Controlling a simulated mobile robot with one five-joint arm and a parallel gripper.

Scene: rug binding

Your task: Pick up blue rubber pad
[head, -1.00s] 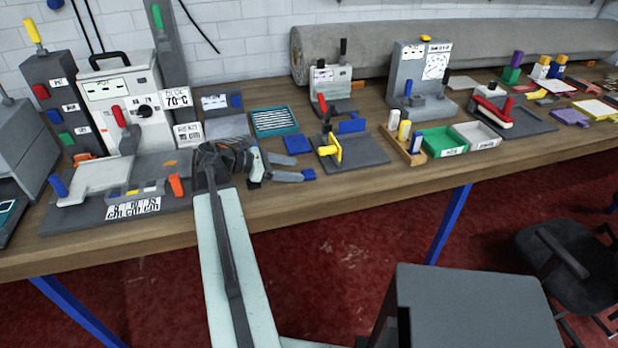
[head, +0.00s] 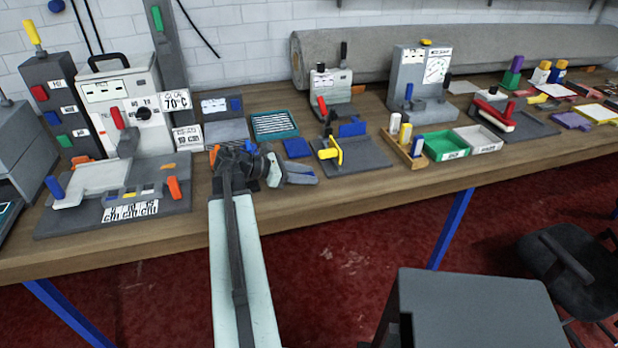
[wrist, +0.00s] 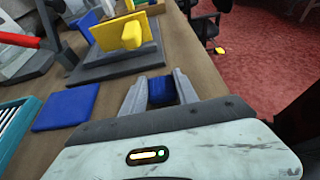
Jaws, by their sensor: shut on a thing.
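My gripper (head: 314,174) is low over the front part of the workbench, with its fingers close together. In the wrist view, the fingers (wrist: 163,84) are shut on the blue rubber pad (wrist: 161,92), a small dark blue piece between them. In the head view I cannot make this piece out; the fingers hide it. A flat blue square (wrist: 66,108) lies apart on the bench, left of the fingers in the wrist view; it also shows in the head view (head: 297,148), behind the gripper. Whether the held pad is clear of the bench I cannot tell.
A grey fixture with a yellow handle (head: 335,150) stands close to the right of my gripper. A teal slotted tray (head: 273,124) lies behind. A grey board with a white jig (head: 95,184) is at left. Green (head: 445,144) and white bins stand farther right.

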